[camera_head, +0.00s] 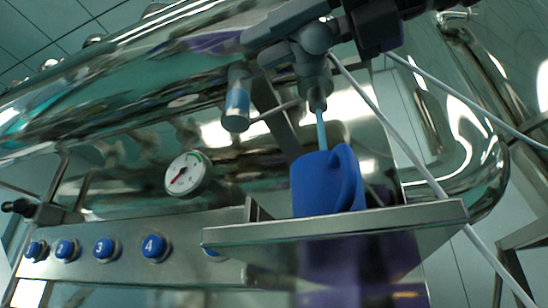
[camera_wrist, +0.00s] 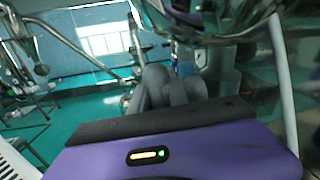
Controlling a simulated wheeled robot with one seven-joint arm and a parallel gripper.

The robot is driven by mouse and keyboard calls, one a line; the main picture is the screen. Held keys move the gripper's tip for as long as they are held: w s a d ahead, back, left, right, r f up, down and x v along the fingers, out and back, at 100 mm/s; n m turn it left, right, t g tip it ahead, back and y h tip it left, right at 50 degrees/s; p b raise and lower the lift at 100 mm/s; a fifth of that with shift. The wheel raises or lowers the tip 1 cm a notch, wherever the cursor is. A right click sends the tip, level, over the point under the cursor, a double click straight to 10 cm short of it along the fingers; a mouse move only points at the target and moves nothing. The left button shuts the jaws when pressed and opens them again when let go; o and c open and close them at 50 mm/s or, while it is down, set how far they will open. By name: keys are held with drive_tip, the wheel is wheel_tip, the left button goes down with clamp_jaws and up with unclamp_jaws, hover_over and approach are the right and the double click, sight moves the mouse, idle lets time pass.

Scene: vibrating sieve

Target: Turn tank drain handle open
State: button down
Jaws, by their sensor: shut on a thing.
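The shiny metal tank (camera_head: 120,75) fills the upper part of the head view. Its grey drain valve (camera_head: 313,65) hangs below the tank, right of centre. A thin light-blue stream (camera_head: 321,130) runs from the valve's spout down to a blue jug (camera_head: 325,185) standing upright under it. My gripper (camera_wrist: 168,88) shows in the wrist view with its grey fingers close together, shut on the drain handle. The fingers and the dark parts at the top of the head view mostly hide the handle.
The jug stands on a metal shelf (camera_head: 400,222). A round gauge (camera_head: 187,174) and a row of numbered blue buttons (camera_head: 155,248) are to its left. White tubes (camera_head: 385,120) cross on the right.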

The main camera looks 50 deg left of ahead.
drive_tip(key=shift+f+y+b, duration=0.1)
drive_tip(key=shift+y+b, duration=0.3)
drive_tip(key=shift+b, duration=0.25)
drive_tip(key=g+y+b, duration=0.1)
drive_tip(key=y+b, duration=0.1)
drive_tip(key=b, duration=0.1)
drive_tip(key=shift+d+m+b, duration=0.1)
drive_tip(key=shift+m+b, duration=0.2)
drive_tip(key=shift+b, duration=0.05)
drive_tip(key=y+b, duration=0.1)
drive_tip(key=r+y+b, duration=0.1)
drive_tip(key=y+b, duration=0.1)
drive_tip(key=shift+w+d+r+m+g+b, duration=0.1)
drive_tip(key=shift+m+g+b, duration=0.2)
drive_tip(key=shift+g, duration=0.1)
drive_tip(key=shift+w+d+r+m+y+b, duration=0.1)
drive_tip(key=shift+r+m+y+b, duration=0.25)
drive_tip(key=shift+y+b, duration=0.4)
drive_tip(key=shift+r, duration=0.1)
drive_tip(key=c, duration=1.3)
unclamp_jaws()
